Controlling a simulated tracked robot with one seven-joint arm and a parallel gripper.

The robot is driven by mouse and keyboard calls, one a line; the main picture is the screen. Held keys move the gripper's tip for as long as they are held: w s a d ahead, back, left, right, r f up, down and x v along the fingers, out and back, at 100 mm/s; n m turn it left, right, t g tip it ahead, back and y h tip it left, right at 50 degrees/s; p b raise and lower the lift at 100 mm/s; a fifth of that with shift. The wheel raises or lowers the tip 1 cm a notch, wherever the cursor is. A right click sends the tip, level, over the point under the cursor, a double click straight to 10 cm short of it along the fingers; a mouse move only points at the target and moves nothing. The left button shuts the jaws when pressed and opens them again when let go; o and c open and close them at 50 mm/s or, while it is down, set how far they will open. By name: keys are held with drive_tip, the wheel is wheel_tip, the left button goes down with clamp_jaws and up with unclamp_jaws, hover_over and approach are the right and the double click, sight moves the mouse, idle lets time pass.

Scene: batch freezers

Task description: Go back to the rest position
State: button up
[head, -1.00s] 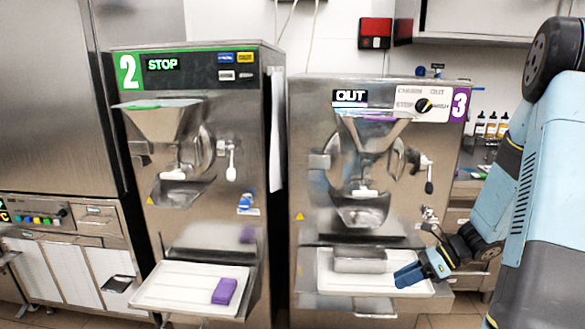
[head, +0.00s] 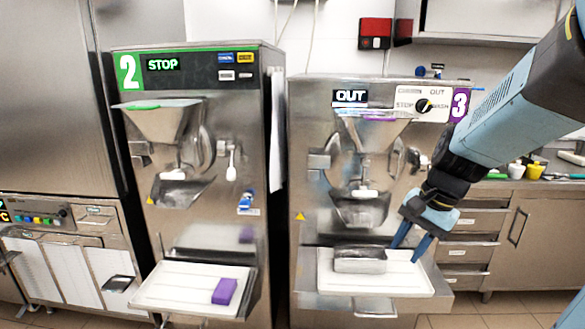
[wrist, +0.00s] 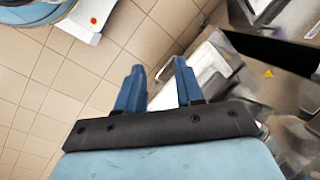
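My gripper (head: 406,252) hangs in front of machine 3, above the right part of its white tray (head: 418,284). Its two blue fingers point down and are spread apart, with nothing between them. The wrist view also shows the open fingers (wrist: 160,68), over a blurred view of floor and machine. A metal pan (head: 360,262) stands on the tray, left of the fingers and apart from them as far as I can see. My arm comes in from the upper right.
Machine 3 (head: 325,210) shows OUT on its display, with a black knob beside it. Machine 2 (head: 210,225) shows STOP; its tray (head: 170,288) bears a purple block (head: 224,291). A counter with drawers (head: 470,250) stands at the right. Tiled floor (wrist: 45,75) is clear in the wrist view.

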drive_tip(key=s+r+n+t+h, duration=0.3)
drive_tip(key=s+r+n+t, duration=0.1)
drive_tip(key=s+r+n, duration=0.4)
drive_tip(key=shift+r+t, duration=0.3)
drive_tip(key=shift+r, duration=0.4)
